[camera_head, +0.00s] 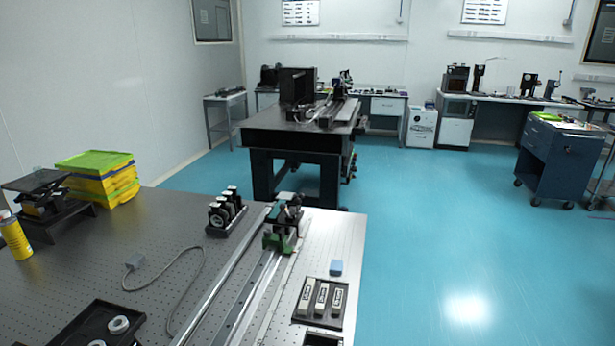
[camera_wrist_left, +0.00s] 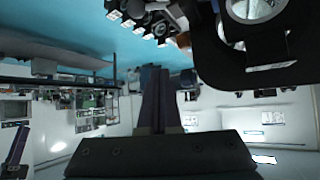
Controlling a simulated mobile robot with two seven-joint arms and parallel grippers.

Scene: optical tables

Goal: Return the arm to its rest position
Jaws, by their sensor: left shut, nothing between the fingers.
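My left gripper (camera_wrist_left: 155,78) shows in the left wrist view. Its two dark fingers stand upright side by side, pressed together with nothing between them. Behind them is the dark, wide gripper body (camera_wrist_left: 160,155). The fingers appear clear of any object, and the room looks upside down in this view. Neither of my arms shows in the head view, and my right gripper is in no view.
The perforated optical table (camera_head: 175,215) holds a rail (camera_head: 245,290), a row of lens mounts (camera_head: 226,212), a black tray (camera_head: 75,335), yellow-green bins (camera_head: 98,175) and a cable (camera_head: 200,270). A dark-framed part with a round silvery piece (camera_wrist_left: 255,10) fills the wrist view's upper right.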

